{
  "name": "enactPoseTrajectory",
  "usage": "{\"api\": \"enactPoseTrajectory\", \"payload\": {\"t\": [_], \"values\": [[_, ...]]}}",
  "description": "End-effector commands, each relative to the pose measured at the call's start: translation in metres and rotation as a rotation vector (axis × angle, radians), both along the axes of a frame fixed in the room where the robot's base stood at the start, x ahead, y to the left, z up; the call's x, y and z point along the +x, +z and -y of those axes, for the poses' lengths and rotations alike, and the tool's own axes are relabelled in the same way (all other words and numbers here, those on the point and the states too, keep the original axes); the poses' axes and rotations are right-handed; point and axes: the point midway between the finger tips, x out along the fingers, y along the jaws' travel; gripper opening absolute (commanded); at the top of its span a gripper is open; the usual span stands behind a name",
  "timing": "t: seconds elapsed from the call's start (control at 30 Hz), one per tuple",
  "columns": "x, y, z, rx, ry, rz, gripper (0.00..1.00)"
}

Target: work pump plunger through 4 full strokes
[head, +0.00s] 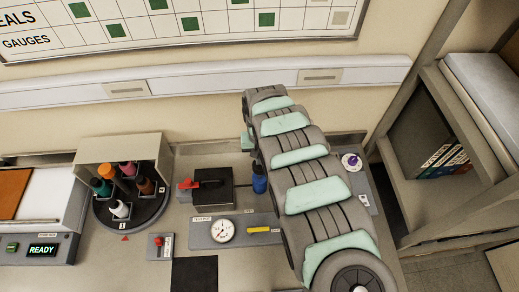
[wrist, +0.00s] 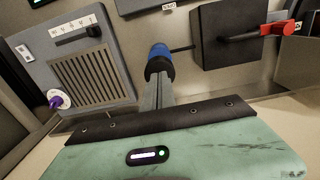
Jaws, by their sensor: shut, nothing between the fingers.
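The plunger's blue knob (wrist: 160,56) is in the upper middle of the wrist view, on a thin dark rod (wrist: 182,48) that runs into the side of a black pump box (wrist: 238,38). In the head view the knob (head: 260,180) is just right of the box (head: 213,190), with some rod between them. My gripper (wrist: 158,80) is shut and empty in the wrist view. Its fingertips line up with the knob and overlap its near edge; I cannot tell whether they touch. In the head view my arm hides the gripper.
A panel with a gauge (head: 222,231) and yellow handle (head: 259,230) lies nearby. A vented grey unit with a purple knob (wrist: 57,98) stands left in the wrist view. A bottle carousel (head: 128,213) is left in the head view.

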Motion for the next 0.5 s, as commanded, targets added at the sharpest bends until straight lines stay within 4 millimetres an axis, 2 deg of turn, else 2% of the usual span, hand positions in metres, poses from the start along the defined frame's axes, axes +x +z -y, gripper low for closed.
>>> {"api": "enactPoseTrajectory", "payload": {"t": [0.2,0.5], "values": [[0.0,-0.013,0.0,0.001,0.0,0.0,0.0],[0.0,-0.014,0.0,0.0,0.0,0.002,0.0]]}}
